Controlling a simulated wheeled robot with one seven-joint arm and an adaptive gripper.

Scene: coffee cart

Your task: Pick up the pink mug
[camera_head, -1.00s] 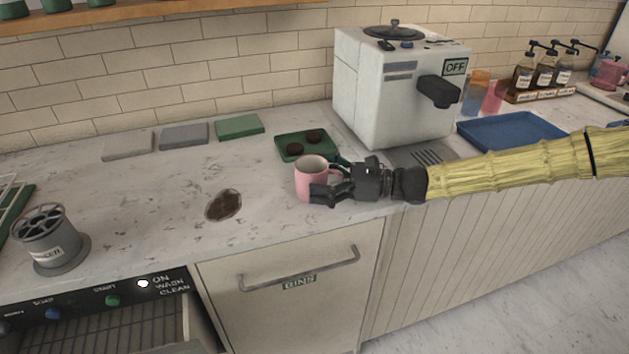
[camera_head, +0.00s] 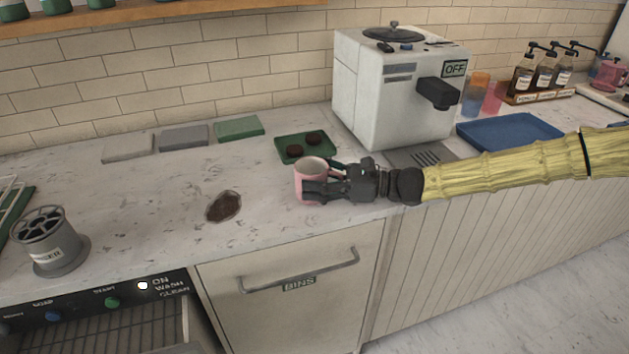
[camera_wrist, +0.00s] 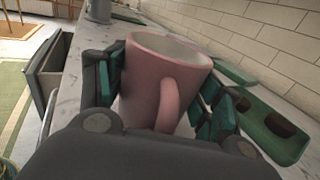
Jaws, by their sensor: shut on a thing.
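The pink mug (camera_head: 310,167) stands upright on the marble counter, near its front edge and above the bins door. My gripper (camera_head: 322,184) reaches in from the right and is shut on the mug, with a finger on each side of its body. In the wrist view the mug (camera_wrist: 160,75) fills the space between my green-padded fingers (camera_wrist: 165,95), and its handle points towards the wrist. The mug looks empty inside. I cannot tell any gap between its base and the counter.
A green tray (camera_head: 292,159) with two dark pucks lies just behind the mug. A white machine (camera_head: 375,95) stands behind my arm, and a blue tray (camera_head: 510,131) lies to the right. A dark brown spill (camera_head: 223,207) lies left of the mug. The counter between is clear.

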